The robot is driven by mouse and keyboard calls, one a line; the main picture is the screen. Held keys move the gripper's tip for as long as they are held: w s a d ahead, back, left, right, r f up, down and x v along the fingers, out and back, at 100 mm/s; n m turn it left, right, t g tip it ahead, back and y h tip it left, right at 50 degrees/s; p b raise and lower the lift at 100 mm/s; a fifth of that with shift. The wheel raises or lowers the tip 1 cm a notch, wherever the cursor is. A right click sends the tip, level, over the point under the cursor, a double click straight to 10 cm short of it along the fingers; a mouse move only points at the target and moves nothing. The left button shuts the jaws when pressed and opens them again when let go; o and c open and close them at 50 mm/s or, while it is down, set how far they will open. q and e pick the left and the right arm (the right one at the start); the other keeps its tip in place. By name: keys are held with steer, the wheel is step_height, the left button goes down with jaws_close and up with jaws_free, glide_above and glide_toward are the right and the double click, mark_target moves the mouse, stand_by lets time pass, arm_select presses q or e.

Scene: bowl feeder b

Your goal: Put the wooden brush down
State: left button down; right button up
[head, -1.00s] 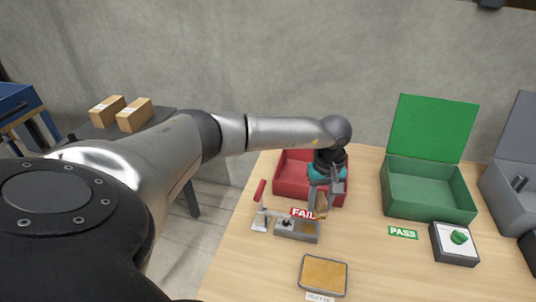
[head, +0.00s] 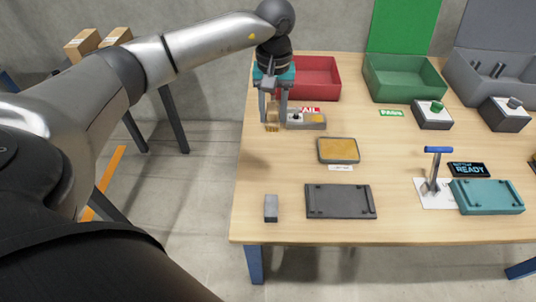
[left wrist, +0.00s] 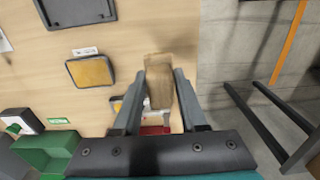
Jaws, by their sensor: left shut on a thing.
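The wooden brush (head: 272,121) is a light brown block near the table's left edge. My left gripper (head: 273,108) is shut on it and points down at it. In the left wrist view the brush (left wrist: 160,78) sits between the two grey fingers (left wrist: 163,90), with wooden tabletop on its left and floor on its right. I cannot tell whether the brush touches the table. My right gripper is not in view.
A grey fixture (head: 306,121) stands right beside the brush, below the FAIL label. Behind are a red bin (head: 321,88) and a green bin (head: 402,92). An orange-topped pad (head: 338,150) lies in front.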

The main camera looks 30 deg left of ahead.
mark_target(273, 127)
arm_select(q)
step_height(273, 127, down, 13)
steer(key=b, duration=0.4)
steer(key=shift+r, duration=0.2)
steer(key=shift+f+b, duration=0.65)
steer(key=shift+f, duration=1.35)
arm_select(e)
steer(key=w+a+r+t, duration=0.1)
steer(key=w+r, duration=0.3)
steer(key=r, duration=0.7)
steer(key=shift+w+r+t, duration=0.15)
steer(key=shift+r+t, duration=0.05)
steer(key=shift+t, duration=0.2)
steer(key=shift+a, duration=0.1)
arm_select(q)
steer(key=shift+f, duration=0.2)
steer(key=shift+c, duration=2.2)
jaws_free()
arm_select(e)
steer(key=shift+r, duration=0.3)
arm_select(q)
steer(key=shift+r, duration=0.2)
step_height(273, 127, up, 12)
steer(key=p, duration=0.4)
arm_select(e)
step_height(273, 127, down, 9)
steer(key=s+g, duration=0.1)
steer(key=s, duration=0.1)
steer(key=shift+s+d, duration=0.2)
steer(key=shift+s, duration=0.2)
